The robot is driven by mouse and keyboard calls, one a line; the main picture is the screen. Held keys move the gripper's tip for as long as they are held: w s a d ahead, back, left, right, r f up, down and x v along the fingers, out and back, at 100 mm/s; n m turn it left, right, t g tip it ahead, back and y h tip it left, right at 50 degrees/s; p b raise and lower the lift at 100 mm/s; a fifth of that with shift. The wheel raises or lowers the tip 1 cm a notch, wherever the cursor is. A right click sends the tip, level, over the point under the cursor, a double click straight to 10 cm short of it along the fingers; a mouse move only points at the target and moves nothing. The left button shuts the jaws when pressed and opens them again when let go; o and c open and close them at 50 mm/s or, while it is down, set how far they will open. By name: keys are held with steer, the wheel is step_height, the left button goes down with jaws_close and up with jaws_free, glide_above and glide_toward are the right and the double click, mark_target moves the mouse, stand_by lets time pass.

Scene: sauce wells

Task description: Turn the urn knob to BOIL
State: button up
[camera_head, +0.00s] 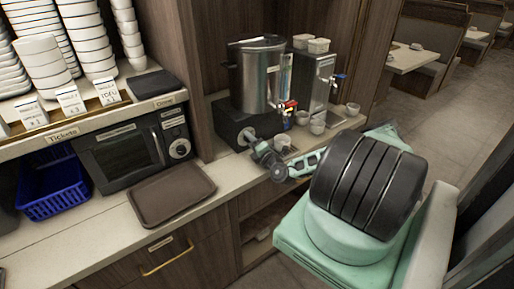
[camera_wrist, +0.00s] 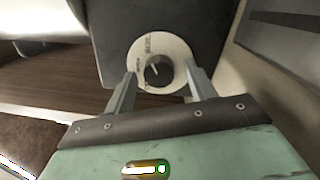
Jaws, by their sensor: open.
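The silver urn (camera_head: 257,75) stands on a black base (camera_head: 229,122) on the counter. In the wrist view the dark round knob (camera_wrist: 159,71) sits at the centre of a white dial (camera_wrist: 178,51) on the dark base front. A light mark on the knob points up and slightly left. The dial has lettering too small to read surely. My gripper (camera_wrist: 161,75) is open, with one finger on each side of the knob. I cannot tell whether either finger touches it. In the head view my gripper (camera_head: 253,144) is at the base front, largely covering the knob.
A second steel dispenser (camera_head: 316,80) with a blue-handled tap stands right of the urn. Several small cups (camera_head: 318,126) stand near the taps. A brown tray (camera_head: 172,193) lies on the counter, and a black microwave (camera_head: 122,150) stands left. A wood panel separates it from the urn.

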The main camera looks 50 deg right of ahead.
steer(key=b+v, duration=0.5)
steer(key=v, duration=1.2)
steer(key=shift+s, duration=0.15)
